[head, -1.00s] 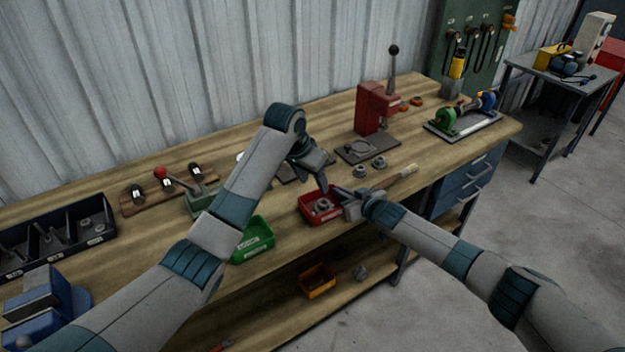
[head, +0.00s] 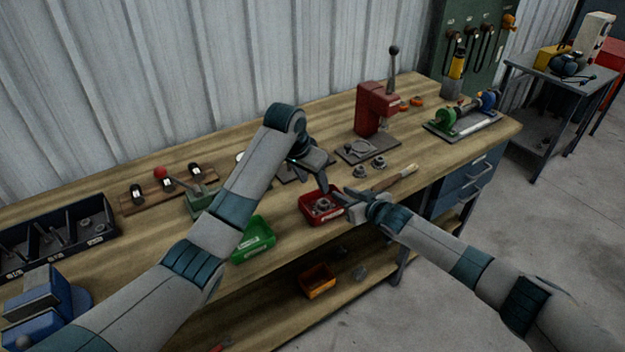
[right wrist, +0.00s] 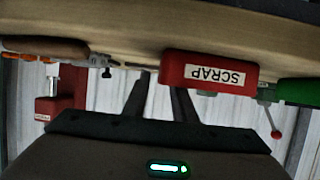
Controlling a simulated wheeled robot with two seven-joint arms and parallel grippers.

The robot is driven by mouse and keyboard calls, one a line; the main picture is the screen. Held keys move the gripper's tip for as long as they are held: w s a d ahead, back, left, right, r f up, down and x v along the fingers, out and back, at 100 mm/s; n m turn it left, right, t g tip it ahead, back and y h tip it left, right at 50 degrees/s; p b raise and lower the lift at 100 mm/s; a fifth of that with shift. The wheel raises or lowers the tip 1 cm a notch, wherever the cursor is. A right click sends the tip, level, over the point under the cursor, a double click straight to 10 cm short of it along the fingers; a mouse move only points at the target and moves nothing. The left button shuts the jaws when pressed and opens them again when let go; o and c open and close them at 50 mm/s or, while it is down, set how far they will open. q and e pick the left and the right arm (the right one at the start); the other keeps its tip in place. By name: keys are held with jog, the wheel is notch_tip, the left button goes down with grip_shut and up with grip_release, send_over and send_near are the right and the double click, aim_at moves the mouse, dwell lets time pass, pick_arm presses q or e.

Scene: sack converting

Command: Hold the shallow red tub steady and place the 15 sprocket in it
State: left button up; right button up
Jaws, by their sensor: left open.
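The shallow red tub (head: 337,216) sits upright near the bench's front edge. Its front, labelled SCRAP, shows in the right wrist view (right wrist: 186,71), which is upside down. A grey sprocket (head: 323,205) lies inside the tub; its number is too small to read. My left gripper (head: 323,184) is open just above the tub's far side, with the sprocket below it and apart from it. My right gripper (head: 346,198) is at the tub's right side. Whether a finger touches the tub is unclear.
A green bin (head: 254,240) stands left of the tub. Two grey toothed parts (head: 369,168) lie behind it, by the red press (head: 375,108). A wooden-handled tool (head: 402,176) lies close behind my right gripper. An orange bin (head: 317,281) is on the lower shelf.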

jog(key=v, duration=1)
jog(key=shift+d, duration=0.1)
dwell(0.4)
